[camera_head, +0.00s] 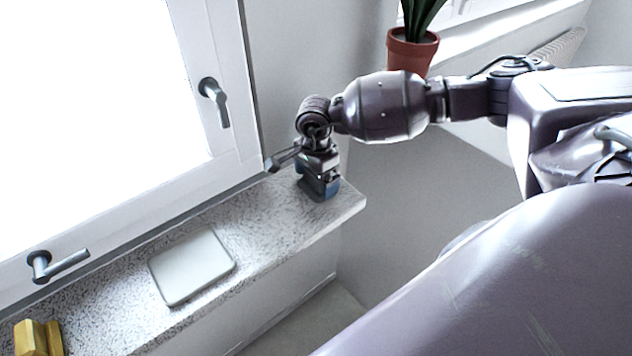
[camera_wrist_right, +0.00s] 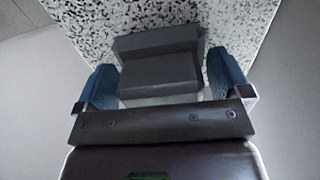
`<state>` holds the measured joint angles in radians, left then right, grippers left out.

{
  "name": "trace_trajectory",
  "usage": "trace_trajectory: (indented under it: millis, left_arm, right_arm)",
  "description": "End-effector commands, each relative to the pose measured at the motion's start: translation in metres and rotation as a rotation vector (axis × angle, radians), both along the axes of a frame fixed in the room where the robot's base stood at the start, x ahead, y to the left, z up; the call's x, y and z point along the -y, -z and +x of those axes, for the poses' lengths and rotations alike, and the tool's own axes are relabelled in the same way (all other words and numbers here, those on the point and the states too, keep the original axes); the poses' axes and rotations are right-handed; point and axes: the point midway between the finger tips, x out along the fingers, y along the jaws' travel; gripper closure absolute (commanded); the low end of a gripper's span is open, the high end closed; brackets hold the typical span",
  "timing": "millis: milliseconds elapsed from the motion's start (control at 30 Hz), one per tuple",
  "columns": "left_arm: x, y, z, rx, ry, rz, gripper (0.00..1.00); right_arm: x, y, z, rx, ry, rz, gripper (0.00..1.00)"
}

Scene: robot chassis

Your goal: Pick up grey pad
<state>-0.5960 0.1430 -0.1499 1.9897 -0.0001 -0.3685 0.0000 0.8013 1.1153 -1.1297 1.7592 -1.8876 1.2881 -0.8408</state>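A flat, square, light grey pad (camera_head: 192,266) lies on the speckled stone sill below the window in the head view. My right gripper (camera_head: 318,188) points down at the right end of the sill, well to the right of that pad. In the right wrist view, the blue fingers of my right gripper (camera_wrist_right: 163,85) stand wide apart, one on each side of a dark grey stepped block (camera_wrist_right: 158,68). I cannot tell whether they touch it. The gripper hides this block in the head view. My left gripper is not in view.
The speckled sill (camera_head: 255,215) runs along the window, with bare room between the pad and my right gripper. Yellow blocks (camera_head: 38,338) stand at its lower left. Window handles (camera_head: 58,264) stick out over the sill. A potted plant (camera_head: 412,48) stands behind my right arm.

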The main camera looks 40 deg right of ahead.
Motion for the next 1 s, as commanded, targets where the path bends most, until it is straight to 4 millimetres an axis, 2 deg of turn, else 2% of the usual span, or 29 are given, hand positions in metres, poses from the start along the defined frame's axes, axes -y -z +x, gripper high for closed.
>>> trace_trajectory:
  millis: [33,100,333,467,667,1000]
  left_arm:
    - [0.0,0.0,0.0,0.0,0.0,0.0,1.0]
    - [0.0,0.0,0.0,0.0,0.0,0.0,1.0]
    - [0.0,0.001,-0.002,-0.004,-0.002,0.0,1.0]
    - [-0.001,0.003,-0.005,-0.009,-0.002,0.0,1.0]
    - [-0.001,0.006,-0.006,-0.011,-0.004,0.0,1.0]
    - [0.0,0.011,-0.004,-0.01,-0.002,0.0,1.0]
  right_arm:
    - [0.0,0.0,0.0,0.0,0.0,0.0,0.21]
    - [0.0,-0.001,0.0,0.0,0.0,0.0,0.3]
    - [0.0,-0.002,0.0,0.001,0.0,0.0,0.3]
    - [0.001,-0.01,0.001,0.001,0.0,-0.001,0.3]
    - [0.001,-0.044,0.001,0.004,-0.001,0.0,0.3]
    - [0.0,-0.132,0.001,0.004,0.0,-0.001,0.3]
